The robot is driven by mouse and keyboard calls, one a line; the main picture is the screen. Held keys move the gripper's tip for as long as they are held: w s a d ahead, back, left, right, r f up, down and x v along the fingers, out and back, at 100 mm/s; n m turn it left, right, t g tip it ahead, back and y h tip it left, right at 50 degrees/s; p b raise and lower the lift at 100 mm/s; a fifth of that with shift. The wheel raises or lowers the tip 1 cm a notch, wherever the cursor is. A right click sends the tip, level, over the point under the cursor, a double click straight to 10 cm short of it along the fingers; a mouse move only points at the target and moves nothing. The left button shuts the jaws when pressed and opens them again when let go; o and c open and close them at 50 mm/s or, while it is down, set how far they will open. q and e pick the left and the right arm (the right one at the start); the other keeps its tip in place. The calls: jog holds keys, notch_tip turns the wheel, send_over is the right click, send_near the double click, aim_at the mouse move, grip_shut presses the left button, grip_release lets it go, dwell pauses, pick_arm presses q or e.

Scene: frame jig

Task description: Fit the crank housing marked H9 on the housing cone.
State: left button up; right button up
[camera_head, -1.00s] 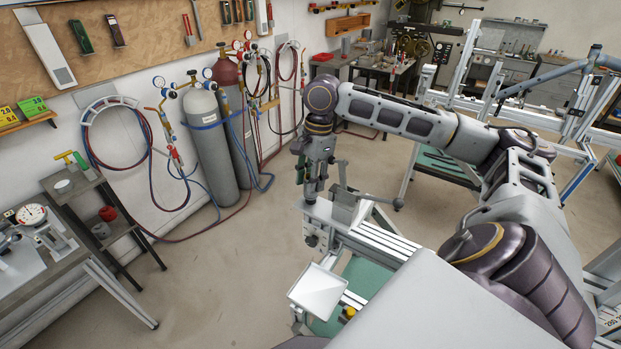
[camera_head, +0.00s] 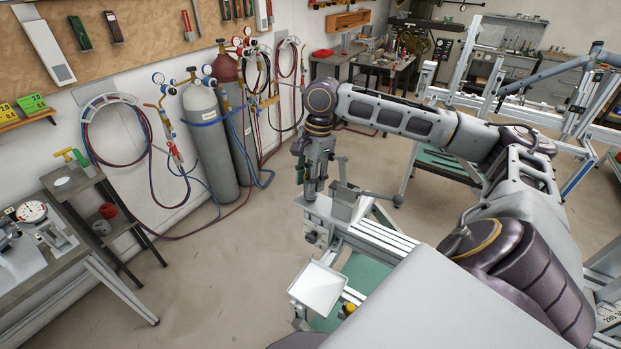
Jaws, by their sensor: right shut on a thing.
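My right gripper (camera_head: 310,194) points down at the near left end of the frame jig (camera_head: 372,235). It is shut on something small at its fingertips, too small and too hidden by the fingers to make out. The H9 mark cannot be read anywhere. The fingertips are at or just above the grey metal block (camera_head: 318,211) at the jig's end. I cannot tell whether they touch it. I cannot make out the housing cone; the gripper may hide it. My left gripper is out of view.
A pale square tray (camera_head: 318,288) stands out at the jig's near side, below my right gripper. A bar with a dark round knob (camera_head: 397,199) sticks out just right of the gripper. Gas cylinders (camera_head: 208,140) stand by the wall. The floor between is clear.

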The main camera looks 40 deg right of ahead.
jog(key=shift+f, duration=0.45)
dwell(0.3)
jog(key=o, duration=1.2)
jog(key=shift+c, duration=0.2)
